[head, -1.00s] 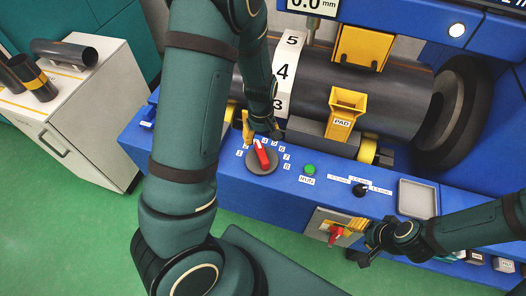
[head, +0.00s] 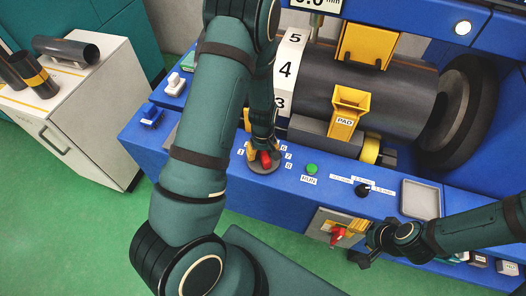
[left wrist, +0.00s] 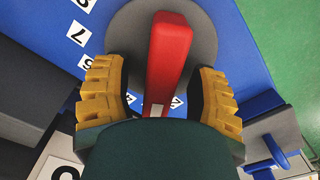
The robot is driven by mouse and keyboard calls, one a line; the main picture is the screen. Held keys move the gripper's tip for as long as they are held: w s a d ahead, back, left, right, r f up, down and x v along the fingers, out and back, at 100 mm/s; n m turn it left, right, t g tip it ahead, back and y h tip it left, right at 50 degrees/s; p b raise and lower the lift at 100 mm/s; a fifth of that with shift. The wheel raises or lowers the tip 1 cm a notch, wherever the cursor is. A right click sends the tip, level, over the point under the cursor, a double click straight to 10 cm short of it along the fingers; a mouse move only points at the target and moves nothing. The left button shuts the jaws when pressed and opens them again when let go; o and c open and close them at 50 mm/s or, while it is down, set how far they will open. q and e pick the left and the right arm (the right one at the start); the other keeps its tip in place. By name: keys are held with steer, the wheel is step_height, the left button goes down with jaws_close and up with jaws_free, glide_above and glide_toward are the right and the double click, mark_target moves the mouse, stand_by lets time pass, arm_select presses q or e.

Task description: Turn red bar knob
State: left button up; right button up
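The red bar knob (head: 266,160) sits on a round grey disc on the blue panel, ringed by number labels. My left gripper (head: 264,153) is over it in the head view and hides part of the bar. In the left wrist view, the red bar (left wrist: 168,58) runs between the two yellow fingers of my left gripper (left wrist: 160,98). The fingers are spread, with a gap on each side of the bar. My right gripper (head: 352,238) is at the lower right, by a red handle on a grey plate; its finger spacing is unclear.
A green button (head: 311,169) and a black knob (head: 362,190) are right of the red knob. A yellow PAD funnel (head: 347,108) and a dark roller (head: 400,100) stand behind. A grey tray (head: 421,199) is at the right. A white cabinet (head: 95,125) stands at the left.

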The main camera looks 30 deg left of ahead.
arm_select(q)
jaws_close()
steer(key=shift+d+m+b, duration=0.15)
steer(key=shift+m+b, duration=0.55)
steer(key=shift+m, duration=1.7)
steer(key=shift+o, duration=0.4)
jaws_free()
step_height(320, 180, up, 12)
